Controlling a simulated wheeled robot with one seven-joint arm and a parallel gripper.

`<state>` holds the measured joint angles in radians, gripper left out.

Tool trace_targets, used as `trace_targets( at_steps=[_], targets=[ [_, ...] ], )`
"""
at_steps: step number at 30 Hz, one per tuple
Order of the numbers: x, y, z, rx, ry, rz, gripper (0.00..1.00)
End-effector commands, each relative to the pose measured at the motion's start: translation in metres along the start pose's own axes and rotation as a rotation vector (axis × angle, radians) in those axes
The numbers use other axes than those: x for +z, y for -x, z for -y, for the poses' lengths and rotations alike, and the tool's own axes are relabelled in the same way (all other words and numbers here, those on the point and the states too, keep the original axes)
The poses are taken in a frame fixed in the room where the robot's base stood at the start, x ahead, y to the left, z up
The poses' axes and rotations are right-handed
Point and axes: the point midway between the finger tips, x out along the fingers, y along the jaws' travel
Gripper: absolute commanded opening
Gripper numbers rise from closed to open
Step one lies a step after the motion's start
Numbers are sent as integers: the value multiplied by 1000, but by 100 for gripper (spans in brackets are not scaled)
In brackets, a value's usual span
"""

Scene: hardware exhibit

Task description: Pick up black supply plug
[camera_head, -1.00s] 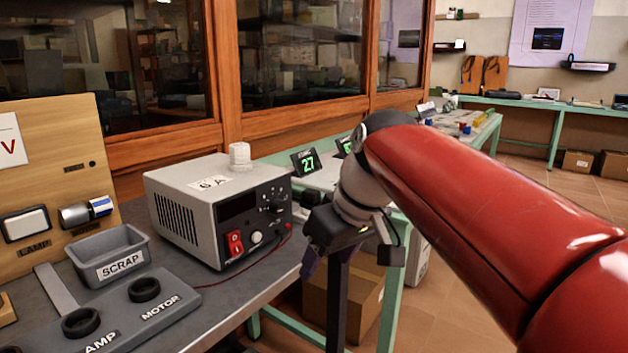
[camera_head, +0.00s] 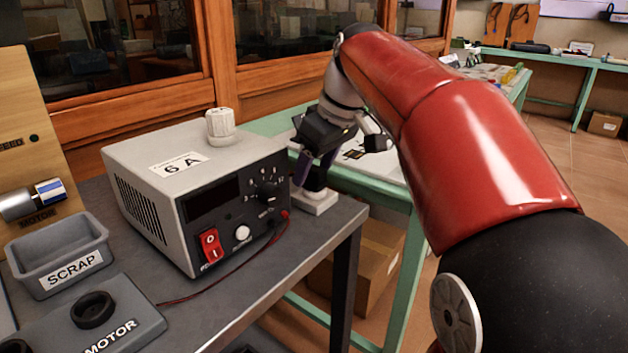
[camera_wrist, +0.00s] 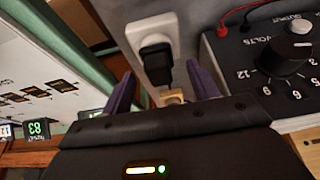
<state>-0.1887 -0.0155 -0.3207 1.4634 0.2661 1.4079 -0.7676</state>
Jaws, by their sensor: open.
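The black supply plug (camera_wrist: 156,56) shows in the wrist view, seated in a white socket block (camera_wrist: 147,26) on the grey bench top. The same white block (camera_head: 314,203) shows in the head view at the bench's right corner, beside the power supply; there my gripper hides the plug. My gripper (camera_wrist: 160,76) is open. Its two purple fingers are spread apart, one on each side of the plug in the wrist view, with nothing held. In the head view my gripper (camera_head: 308,172) points down, just above the white block.
The grey power supply (camera_head: 195,190) stands immediately left of my gripper, with a dial and red lead on its front. A scrap bin (camera_head: 58,250) and motor holder (camera_head: 110,325) sit at the left. A green-framed table (camera_head: 385,185) stands behind to the right.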

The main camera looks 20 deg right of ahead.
Motion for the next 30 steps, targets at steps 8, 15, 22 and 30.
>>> trace_targets(
  at_steps=[8, 15, 22, 30],
  targets=[
    [0, -13, 0, 1, -1, 0, 60],
    [0, -13, 0, 1, -1, 0, 42],
    [0, -13, 0, 1, -1, 0, 12],
    [0, -11, 0, 1, -1, -1, 11]
  ],
)
